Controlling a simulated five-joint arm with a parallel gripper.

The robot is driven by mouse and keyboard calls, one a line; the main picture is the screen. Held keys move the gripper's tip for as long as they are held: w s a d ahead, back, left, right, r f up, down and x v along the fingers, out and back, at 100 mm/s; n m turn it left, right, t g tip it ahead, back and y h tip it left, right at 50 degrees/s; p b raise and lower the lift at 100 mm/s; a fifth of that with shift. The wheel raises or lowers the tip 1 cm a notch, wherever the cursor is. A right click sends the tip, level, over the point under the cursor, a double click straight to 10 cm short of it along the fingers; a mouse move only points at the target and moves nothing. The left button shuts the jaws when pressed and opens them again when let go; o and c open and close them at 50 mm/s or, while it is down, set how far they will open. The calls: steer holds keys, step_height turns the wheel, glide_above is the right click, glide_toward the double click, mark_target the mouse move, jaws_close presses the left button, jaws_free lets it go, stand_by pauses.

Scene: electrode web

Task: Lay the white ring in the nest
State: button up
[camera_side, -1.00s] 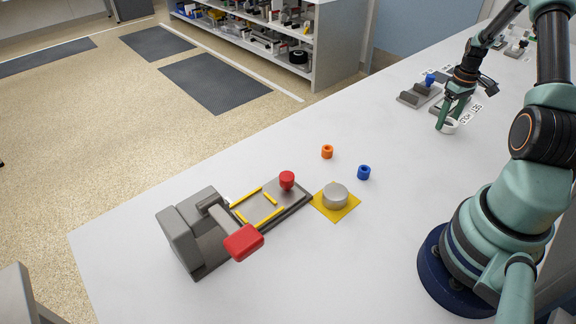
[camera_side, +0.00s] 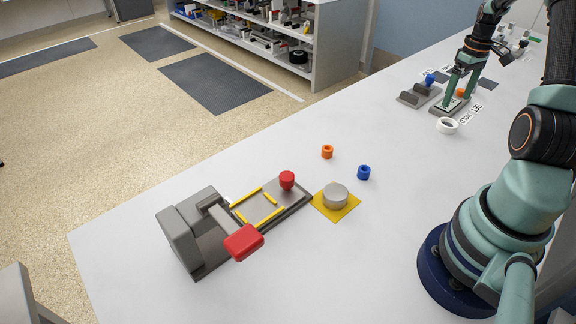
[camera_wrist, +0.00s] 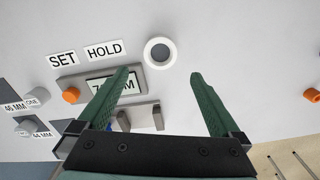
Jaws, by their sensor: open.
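The white ring (camera_side: 447,125) lies flat on the white table, in front of a small grey fixture (camera_side: 437,110). In the wrist view the ring (camera_wrist: 160,52) shows whole, just beyond the fingertips and between their lines. My gripper (camera_side: 458,101) is open and empty, over the grey fixture, behind the ring and apart from it. In the wrist view its green fingers (camera_wrist: 160,75) are spread wide. The left finger partly covers the fixture's MM label. I cannot tell for sure which part is the nest; yellow strips (camera_side: 271,199) frame an area on a grey plate at the left.
SET and HOLD labels (camera_wrist: 104,50) lie beside the fixture, with an orange knob (camera_wrist: 71,95) at its end. A grey block (camera_side: 418,95) stands left of it. A red-handled press (camera_side: 243,242) is nearer.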

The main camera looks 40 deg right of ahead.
steer(key=w+a+r+n+t, duration=0.1)
steer(key=w+a+r, duration=0.2)
steer(key=a+r, duration=0.3)
steer(key=w+a+r+h, duration=0.1)
steer(key=w+a+r, duration=0.25)
steer(key=a, duration=0.45)
steer(key=w+a+r+n+t, duration=0.1)
steer(key=w+a+r, duration=0.2)
steer(key=a+r, duration=0.3)
steer(key=s+a+t, duration=0.1)
steer(key=s+a, duration=0.1)
steer(key=a, duration=0.8)
steer(key=s+a+n+t+y, duration=0.1)
steer(key=s+a+t, duration=0.1)
steer(key=a, duration=0.9)
steer(key=shift+s+r+t, duration=0.2)
steer(key=shift+s+t, duration=0.1)
steer(key=shift+s, duration=0.45)
